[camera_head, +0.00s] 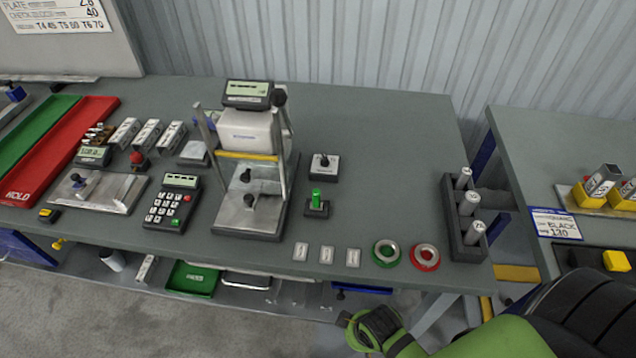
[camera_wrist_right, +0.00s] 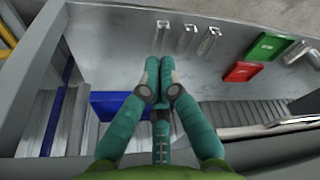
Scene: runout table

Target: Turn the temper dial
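A small pale box with a black knob (camera_head: 323,165) stands on the grey table, right of the tester; it looks like the temper dial, but its markings are too small to read. My right gripper (camera_head: 368,325) is low at the table's front edge, well apart from the knob and in front of it. In the right wrist view its teal fingers (camera_wrist_right: 159,80) are together, with nothing seen between them. The knob does not show in the wrist view. My left gripper is not in view.
A green switch (camera_head: 317,200) sits just in front of the knob box. The tall tester (camera_head: 248,160) stands to its left. A green ring (camera_head: 386,253), a red ring (camera_head: 425,257) and a dark rack of cylinders (camera_head: 464,245) lie towards the right.

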